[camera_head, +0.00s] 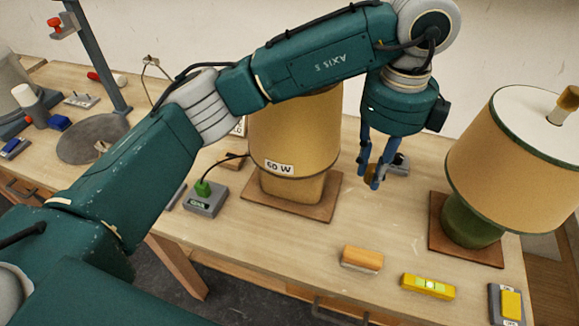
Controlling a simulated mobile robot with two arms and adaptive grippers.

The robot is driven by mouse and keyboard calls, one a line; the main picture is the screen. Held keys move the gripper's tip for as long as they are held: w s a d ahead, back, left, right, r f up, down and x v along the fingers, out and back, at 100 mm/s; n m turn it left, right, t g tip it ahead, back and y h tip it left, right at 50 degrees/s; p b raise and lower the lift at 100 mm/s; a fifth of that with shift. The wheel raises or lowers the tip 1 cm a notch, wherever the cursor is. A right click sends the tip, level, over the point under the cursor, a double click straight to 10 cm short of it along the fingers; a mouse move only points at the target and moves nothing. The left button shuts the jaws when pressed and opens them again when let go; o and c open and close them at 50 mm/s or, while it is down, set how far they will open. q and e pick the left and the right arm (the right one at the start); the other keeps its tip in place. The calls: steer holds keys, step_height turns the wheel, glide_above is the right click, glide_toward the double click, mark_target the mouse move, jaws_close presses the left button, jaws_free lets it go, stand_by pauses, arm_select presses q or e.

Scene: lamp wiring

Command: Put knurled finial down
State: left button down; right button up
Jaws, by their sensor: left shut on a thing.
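My left arm comes in from the left and reaches over the middle lamp. My left gripper (374,181) points down just right of that lamp, shut on a small brass piece, the knurled finial (370,172). The fingers hide much of the finial. It is low over the bench; I cannot tell whether it touches the wood. The middle lamp has a tan shade (290,130) marked "60 W" and stands on a brown board (320,205); my arm hides its top. My right gripper is not in view.
A green lamp (470,222) with a tan shade (520,165) stands at right. An orange-topped block (362,257), a yellow level (428,286) and a yellow switch (511,304) lie in front. Bare bench (395,225) shows between.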

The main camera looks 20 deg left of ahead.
arm_select(q)
steer(key=shift+s+f, duration=0.35)
steer(key=shift+s, duration=0.1)
step_height(320, 180, down, 4)
steer(key=p, duration=0.1)
glide_above(352, 233)
step_height(352, 233, down, 10)
steer(key=shift+r, duration=0.1)
steer(key=shift+f, duration=1)
step_height(352, 233, down, 3)
steer(key=shift+f+p, duration=0.15)
steer(key=shift+p, duration=0.25)
steer(key=shift+f, duration=0.1)
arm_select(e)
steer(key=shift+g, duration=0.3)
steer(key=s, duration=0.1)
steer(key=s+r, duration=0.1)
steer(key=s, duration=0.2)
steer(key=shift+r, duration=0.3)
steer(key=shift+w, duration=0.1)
